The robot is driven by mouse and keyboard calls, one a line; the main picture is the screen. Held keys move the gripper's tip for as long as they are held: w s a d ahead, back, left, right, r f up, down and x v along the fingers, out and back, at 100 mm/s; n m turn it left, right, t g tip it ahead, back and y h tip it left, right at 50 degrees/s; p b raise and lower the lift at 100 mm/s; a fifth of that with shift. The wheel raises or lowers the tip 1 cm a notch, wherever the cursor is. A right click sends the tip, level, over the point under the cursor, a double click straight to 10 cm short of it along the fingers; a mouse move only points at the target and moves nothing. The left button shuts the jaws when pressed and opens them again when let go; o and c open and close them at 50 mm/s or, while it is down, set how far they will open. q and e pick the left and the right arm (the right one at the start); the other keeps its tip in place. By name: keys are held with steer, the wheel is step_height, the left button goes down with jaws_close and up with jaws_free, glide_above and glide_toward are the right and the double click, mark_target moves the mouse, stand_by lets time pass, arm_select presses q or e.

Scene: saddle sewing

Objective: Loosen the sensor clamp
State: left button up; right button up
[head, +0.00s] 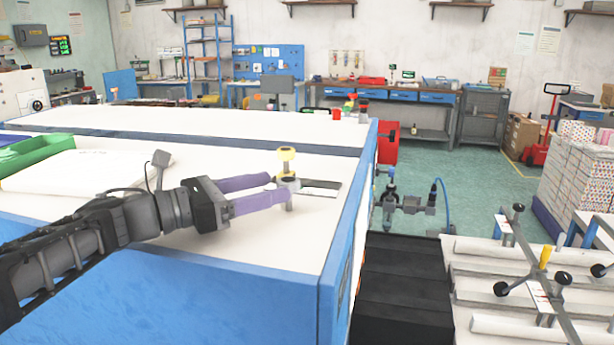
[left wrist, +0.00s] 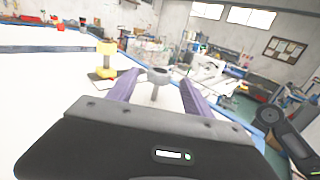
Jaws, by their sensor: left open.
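The sensor clamp appears as a grey knob on a short upright post (head: 289,199) on the white tabletop near its right edge. In the left wrist view the grey knob (left wrist: 158,74) sits between the far ends of my purple fingers. My left gripper (head: 279,187) is open, one finger on each side of the knob; I cannot tell whether either touches it. A yellow-topped piece (head: 286,154) stands just behind the clamp; it also shows in the left wrist view (left wrist: 106,60), left of the fingers.
The white table (head: 240,160) has blue sides (head: 200,285). A green tray (head: 38,150) lies at its left. A flat dark plate (head: 320,184) lies beside the clamp. A rack with white rolls (head: 500,272) and a black stepped unit (head: 405,275) stand right of the table.

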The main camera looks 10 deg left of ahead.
mark_target(299, 179)
arm_select(q)
steer(key=shift+w+d, duration=0.1)
steer(key=p+x, duration=0.2)
steer(key=x, duration=0.4)
steer(key=shift+w+d+r, duration=0.1)
steer(key=shift+w+d, duration=0.05)
steer(key=shift+w+d+p, duration=0.35)
steer(key=shift+w+d, duration=0.05)
steer(key=shift+d, duration=0.05)
jaws_close()
